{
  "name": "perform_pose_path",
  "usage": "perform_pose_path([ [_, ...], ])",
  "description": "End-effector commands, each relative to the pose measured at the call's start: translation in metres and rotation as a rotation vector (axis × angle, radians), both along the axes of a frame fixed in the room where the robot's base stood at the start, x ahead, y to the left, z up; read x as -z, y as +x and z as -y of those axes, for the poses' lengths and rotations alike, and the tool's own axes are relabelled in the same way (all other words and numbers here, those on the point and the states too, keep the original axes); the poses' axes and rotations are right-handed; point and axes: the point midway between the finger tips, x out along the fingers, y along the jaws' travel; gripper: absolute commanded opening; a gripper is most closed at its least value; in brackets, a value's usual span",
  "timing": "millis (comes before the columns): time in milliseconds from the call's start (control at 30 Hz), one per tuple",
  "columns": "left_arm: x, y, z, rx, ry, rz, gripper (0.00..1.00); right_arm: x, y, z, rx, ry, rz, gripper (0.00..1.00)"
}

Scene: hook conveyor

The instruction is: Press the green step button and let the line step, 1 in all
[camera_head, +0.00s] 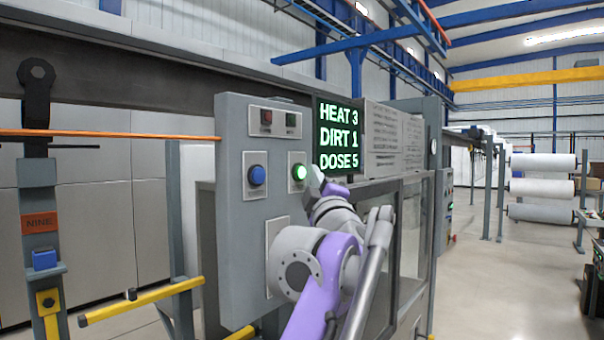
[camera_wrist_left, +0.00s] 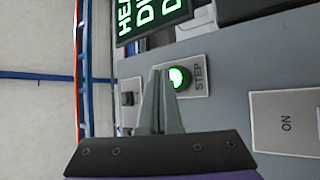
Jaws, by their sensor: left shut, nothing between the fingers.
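The green step button (camera_head: 299,172) is lit and sits on the grey control panel (camera_head: 238,215), right of a blue button (camera_head: 256,175). In the left wrist view the green button (camera_wrist_left: 180,78) glows beside the label STEP. My left gripper (camera_head: 317,181) is shut and empty, with its fingertips close to the green button. In the left wrist view the shut fingers (camera_wrist_left: 158,72) overlap the button's left edge. I cannot tell whether they touch it. My right gripper is not in view.
A display (camera_head: 339,138) above reads HEAT 3, DIRT 1, DOSE 5. At left a hanging carrier (camera_head: 40,200) labelled NINE hangs near an orange rail (camera_head: 110,134). A yellow bar (camera_head: 140,302) juts out low at left.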

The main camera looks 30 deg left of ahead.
Motion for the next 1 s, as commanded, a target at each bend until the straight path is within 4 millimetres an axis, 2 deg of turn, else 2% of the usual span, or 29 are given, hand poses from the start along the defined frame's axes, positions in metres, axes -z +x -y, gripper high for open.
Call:
perform_pose_path([
  [733,0.0,0.0,0.0,0.0,0.0,0.0,0.0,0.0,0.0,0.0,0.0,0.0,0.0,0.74],
  [1000,-0.0011,0.0004,-0.007,0.0,-0.001,0.001,0.0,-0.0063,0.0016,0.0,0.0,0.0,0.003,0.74],
])
